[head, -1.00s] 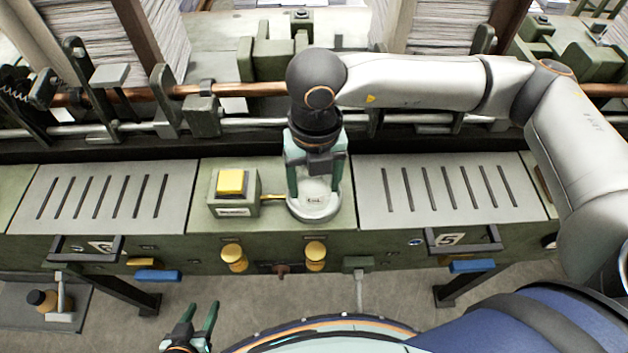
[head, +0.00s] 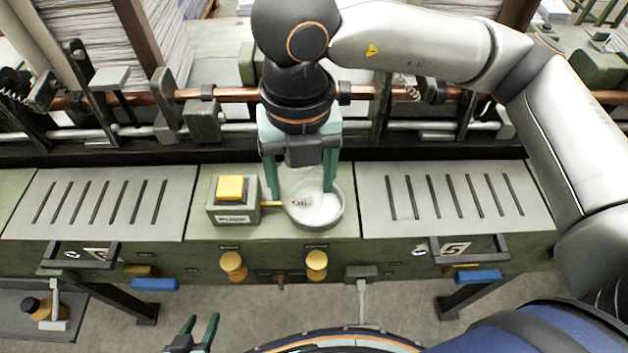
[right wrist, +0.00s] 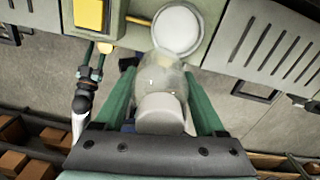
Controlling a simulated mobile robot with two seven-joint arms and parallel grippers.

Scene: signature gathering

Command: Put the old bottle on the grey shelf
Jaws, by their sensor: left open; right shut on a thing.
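My right gripper (head: 300,190) is shut on a clear bottle, the old bottle (right wrist: 160,80), just above the round white oil dish (head: 325,214). The bottle shows between the green fingers in the right wrist view, with a pale whitish part nearest the palm. In the head view it is hard to make out against the dish. My left gripper (head: 204,320) is open and empty at the bottom of the head view, in front of the machine. A grey shelf-like surface (head: 14,322) shows at the lower left; a brown bottle with a black cap (head: 38,309) is on it.
A yellow button box (head: 232,200) stands left of the dish, and slotted panels (head: 455,198) flank both. Two yellow knobs (head: 233,265) and blue handles (head: 155,284) stick out in front. Rods and paper stacks (head: 85,35) fill the back. Floor shows below the machine.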

